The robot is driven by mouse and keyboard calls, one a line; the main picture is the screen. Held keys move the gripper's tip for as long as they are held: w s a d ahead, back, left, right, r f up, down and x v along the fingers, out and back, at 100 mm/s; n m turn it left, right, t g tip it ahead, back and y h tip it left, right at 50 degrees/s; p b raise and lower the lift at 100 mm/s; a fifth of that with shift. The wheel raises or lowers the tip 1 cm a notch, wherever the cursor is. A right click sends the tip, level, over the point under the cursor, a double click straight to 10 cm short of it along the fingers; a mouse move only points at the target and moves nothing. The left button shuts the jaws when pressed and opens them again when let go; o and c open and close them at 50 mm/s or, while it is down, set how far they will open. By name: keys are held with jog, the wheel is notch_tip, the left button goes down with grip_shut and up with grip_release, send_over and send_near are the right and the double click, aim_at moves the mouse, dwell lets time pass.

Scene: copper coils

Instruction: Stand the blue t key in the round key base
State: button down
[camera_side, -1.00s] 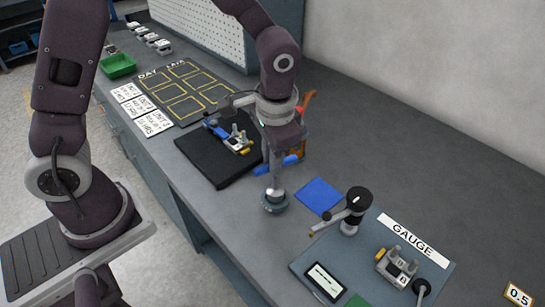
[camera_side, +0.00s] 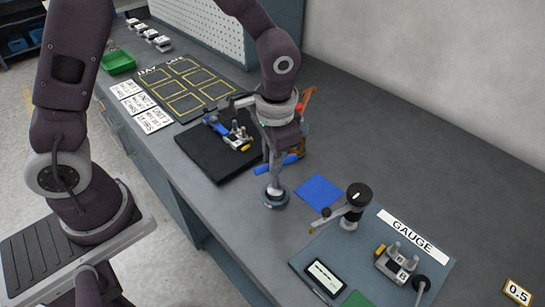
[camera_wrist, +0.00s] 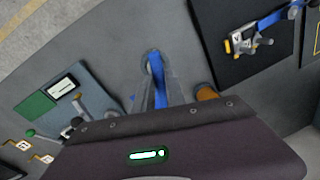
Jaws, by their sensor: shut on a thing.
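The blue t key (camera_side: 289,160) is upright in my gripper (camera_side: 276,172), its blue crossbar level with the fingers in the side view. The key's blue part also shows between the fingers in the wrist view (camera_wrist: 157,75). My gripper is shut on it, directly above the round key base (camera_side: 275,198), a small round grey-blue piece on the bench. The key's lower end meets the middle of the base; how deep it sits cannot be told.
A blue square (camera_side: 318,193) lies right of the base. The gauge board (camera_side: 320,254) with a dial post (camera_side: 354,205) stands at front right. A black mat (camera_side: 205,165) holds a clamp with a blue handle (camera_side: 215,127). An orange-brown item (camera_wrist: 206,93) is close behind my gripper.

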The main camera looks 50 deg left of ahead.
jog(key=shift+f, duration=0.35)
dwell(0.3)
jog(key=c, duration=0.8)
grip_release()
jog(key=shift+r, duration=3.55)
jog(key=s+a+r+n+t, duration=0.1)
jog(key=s+a+r, duration=0.1)
jog(key=s, duration=0.3)
jog(key=s+a+r+n+t, duration=0.1)
jog(key=s+a+r+t, duration=0.1)
jog(key=s+r, duration=0.3)
jog(key=s+a+r+n+t+h, duration=0.1)
jog(key=s+a+r+t, duration=0.1)
jog(key=s+r, duration=0.2)
jog(key=shift+s+r, duration=0.15)
jog(key=shift+s, duration=1.6)
